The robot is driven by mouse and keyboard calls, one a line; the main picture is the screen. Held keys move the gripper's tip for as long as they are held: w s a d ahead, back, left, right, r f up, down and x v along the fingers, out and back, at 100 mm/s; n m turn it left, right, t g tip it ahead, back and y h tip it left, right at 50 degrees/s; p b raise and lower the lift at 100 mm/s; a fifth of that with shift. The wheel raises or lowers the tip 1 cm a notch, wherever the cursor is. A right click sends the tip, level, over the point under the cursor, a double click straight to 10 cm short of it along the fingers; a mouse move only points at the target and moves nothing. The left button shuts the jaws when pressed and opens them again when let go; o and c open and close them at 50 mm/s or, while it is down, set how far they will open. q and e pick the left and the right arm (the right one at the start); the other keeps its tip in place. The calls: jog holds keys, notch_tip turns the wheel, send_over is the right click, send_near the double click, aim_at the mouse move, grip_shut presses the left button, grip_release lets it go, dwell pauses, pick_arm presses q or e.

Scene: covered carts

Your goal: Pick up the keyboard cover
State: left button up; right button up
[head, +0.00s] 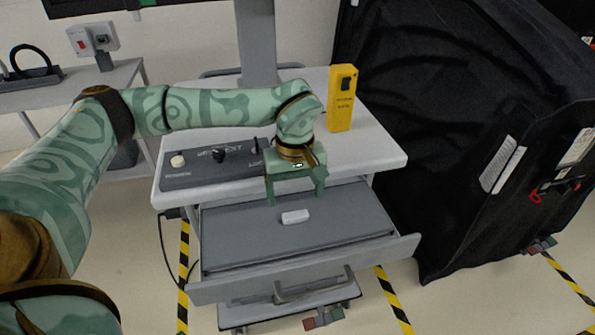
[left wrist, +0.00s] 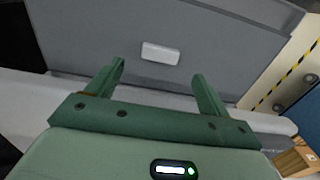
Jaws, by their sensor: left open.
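The keyboard cover (head: 260,235) is a flat grey panel lying in the pulled-out drawer (head: 330,278) of the cart. A small white handle block (head: 295,217) sits on its top near the middle. The cover (left wrist: 215,70) and its white handle (left wrist: 160,53) also show in the left wrist view. My left gripper (head: 298,202) is open and empty, with its fingers pointing toward the cover just behind the handle. In the left wrist view my left gripper (left wrist: 158,80) has its fingers spread, with the handle beyond the tips and apart from them. My right gripper is not in view.
The cart top (head: 375,150) holds a grey control panel (head: 215,163) with knobs and a yellow box (head: 341,98). A monitor post (head: 256,45) rises behind. A black-covered cart (head: 450,130) stands close on the right. Striped tape marks the floor.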

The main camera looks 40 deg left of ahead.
aim_at(295, 214)
pick_arm(q)
notch_tip(295, 214, down, 6)
jog(key=shift+r+b, duration=0.1)
jog(key=shift+b, duration=0.7)
jog(key=c, duration=1.1)
jog(key=shift+o, duration=0.7)
